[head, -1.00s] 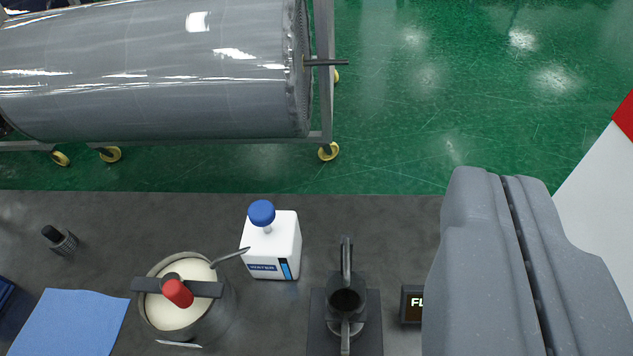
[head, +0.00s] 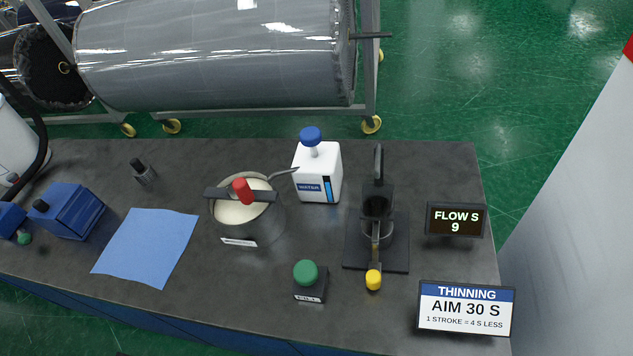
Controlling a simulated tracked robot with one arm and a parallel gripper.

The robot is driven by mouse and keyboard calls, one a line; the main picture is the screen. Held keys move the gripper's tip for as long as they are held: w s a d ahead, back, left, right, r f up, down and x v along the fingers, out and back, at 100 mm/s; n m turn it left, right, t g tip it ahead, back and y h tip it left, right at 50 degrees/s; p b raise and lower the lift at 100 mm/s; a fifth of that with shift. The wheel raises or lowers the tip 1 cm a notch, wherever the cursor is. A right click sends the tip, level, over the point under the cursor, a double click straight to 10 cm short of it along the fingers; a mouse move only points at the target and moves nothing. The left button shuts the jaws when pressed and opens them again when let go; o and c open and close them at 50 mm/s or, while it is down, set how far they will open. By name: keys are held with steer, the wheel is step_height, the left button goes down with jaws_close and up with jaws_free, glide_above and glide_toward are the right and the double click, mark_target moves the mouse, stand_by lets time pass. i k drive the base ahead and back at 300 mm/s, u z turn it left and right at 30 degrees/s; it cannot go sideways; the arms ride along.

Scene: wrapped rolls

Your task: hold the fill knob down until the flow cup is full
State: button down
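A green round knob (head: 306,272) sits on a small dark block at the front of the bench; its small label is hard to read. The dark flow cup (head: 376,207) stands in a black stand to the right and behind it, and its inside looks dark, so I cannot tell its level. A yellow knob (head: 373,280) is at the front of that stand. A display (head: 455,220) to the right reads "FLOW S 9". My gripper is not in view.
A pot (head: 262,220) of cream liquid with a red-handled bar and a white water bottle (head: 318,172) stand left of the cup. A sign (head: 464,310) reads "THINNING AIM 30 S". A blue cloth (head: 146,246) and blue box (head: 70,211) lie further left.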

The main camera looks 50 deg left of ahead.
mark_target(306, 272)
steer(key=z, duration=0.1)
steer(key=k, duration=1.45)
steer(key=u, duration=0.65)
